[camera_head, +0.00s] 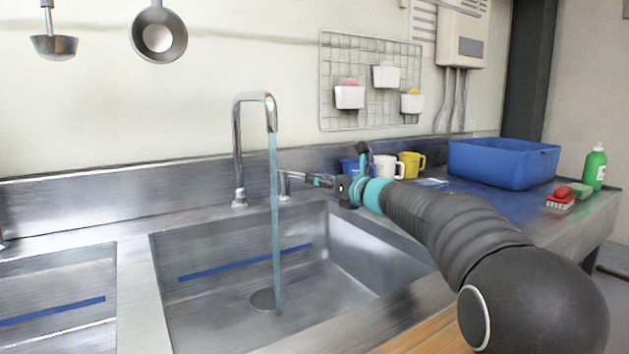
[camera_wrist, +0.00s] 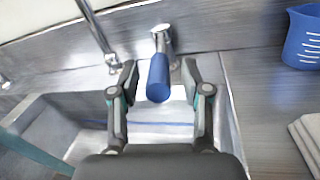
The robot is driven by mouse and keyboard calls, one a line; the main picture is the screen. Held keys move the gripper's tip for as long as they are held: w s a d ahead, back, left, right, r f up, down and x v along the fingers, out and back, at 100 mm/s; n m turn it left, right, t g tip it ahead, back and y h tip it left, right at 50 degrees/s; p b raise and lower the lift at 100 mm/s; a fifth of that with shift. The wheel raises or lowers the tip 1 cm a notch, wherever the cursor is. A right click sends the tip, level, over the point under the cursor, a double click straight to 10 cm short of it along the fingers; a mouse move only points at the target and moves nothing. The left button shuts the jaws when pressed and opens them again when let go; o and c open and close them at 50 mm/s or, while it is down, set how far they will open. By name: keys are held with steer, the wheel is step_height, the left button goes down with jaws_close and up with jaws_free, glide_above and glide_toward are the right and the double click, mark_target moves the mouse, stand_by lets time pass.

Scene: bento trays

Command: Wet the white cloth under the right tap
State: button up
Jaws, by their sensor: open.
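The tap (camera_head: 237,150) stands behind the right sink basin (camera_head: 345,262), and a bluish stream of water (camera_head: 276,215) falls from its spout to near the drain. My gripper (camera_head: 325,181) is beside the tap's lever. In the wrist view my gripper (camera_wrist: 159,72) is open, with its fingers on either side of the blue lever handle (camera_wrist: 158,78) and visible gaps to both. A pale folded cloth (camera_wrist: 309,138) lies on the counter at the right edge of the wrist view, partly cut off. I cannot make it out in the head view.
A blue measuring jug (camera_wrist: 303,40) stands at the right. White (camera_head: 387,167) and yellow (camera_head: 411,164) mugs, a blue tub (camera_head: 500,163), a green bottle (camera_head: 594,167) and a red brush (camera_head: 560,200) are on the counter. Another basin (camera_head: 55,290) is at left.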

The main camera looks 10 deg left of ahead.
steer(key=v, duration=1.2)
